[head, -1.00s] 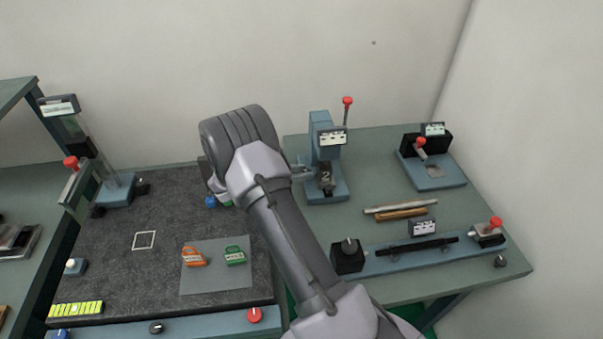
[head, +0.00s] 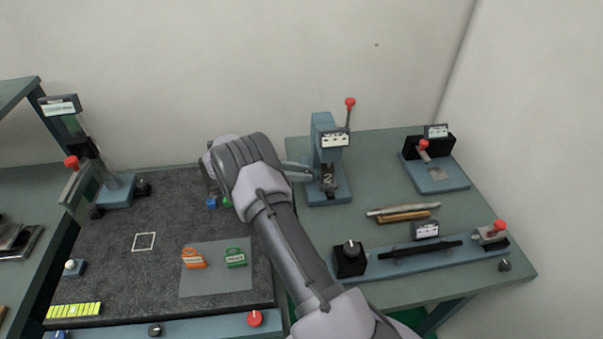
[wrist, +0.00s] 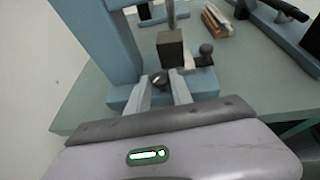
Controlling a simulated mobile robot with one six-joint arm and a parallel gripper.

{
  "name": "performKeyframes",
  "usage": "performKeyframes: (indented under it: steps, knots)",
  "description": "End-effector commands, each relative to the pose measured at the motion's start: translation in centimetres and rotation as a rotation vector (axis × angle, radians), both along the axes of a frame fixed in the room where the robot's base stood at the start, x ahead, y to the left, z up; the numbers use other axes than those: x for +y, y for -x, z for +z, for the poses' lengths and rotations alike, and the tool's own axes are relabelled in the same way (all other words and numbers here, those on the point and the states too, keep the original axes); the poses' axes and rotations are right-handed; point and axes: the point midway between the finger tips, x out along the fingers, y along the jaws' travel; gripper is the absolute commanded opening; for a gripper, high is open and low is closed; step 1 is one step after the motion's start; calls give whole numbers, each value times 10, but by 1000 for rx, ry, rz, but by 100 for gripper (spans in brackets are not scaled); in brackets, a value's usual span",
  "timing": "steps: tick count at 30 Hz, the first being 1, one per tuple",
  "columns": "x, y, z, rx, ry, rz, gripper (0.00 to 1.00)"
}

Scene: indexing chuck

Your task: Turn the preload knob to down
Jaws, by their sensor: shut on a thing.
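The blue press (head: 322,160) with a label plate and a red-tipped lever stands near the left edge of the right bench. My gripper (head: 311,172) reaches its left side, and the fingers meet the press there. In the wrist view my gripper (wrist: 160,92) has its two fingers on either side of a small dark round knob (wrist: 160,79) with a light mark, low on the press side. I take this as the preload knob. The fingers are shut on it. In the head view the knob is hidden, and I cannot read which setting its mark points to.
The black ram block (wrist: 171,48) and a black ball knob (wrist: 206,49) sit just beyond the fingers. A blue rail fixture (head: 440,251) lies in front. Orange and green pieces (head: 235,257) rest on the left bench.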

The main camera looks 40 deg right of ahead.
Motion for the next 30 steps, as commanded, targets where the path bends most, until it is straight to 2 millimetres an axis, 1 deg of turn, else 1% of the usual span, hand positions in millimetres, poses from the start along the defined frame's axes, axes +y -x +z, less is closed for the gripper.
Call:
performKeyframes:
  steps: [4, 5, 6, 14, 16, 17, 20, 22, 23, 30]
  knots:
    - [0, 0, 0, 0, 1, 1, 0]
    - [0, 0, 0, 0, 1, 1, 29]
    - [0, 0, 0, 0, 1, 1, 34]
    - [0, 0, 1, 0, 1, 1, 34]
    - [0, 0, 4, 0, 1, 1, 34]
    - [0, 0, 6, 0, 1, 1, 34]
    - [0, 0, 24, 0, 1, 2, 34]
    - [0, 0, 42, -3, 1, 0, 34]
    - [4, 6, 43, 3, -1, 2, 34]
    - [47, 77, 49, 4, 1, 3, 34]
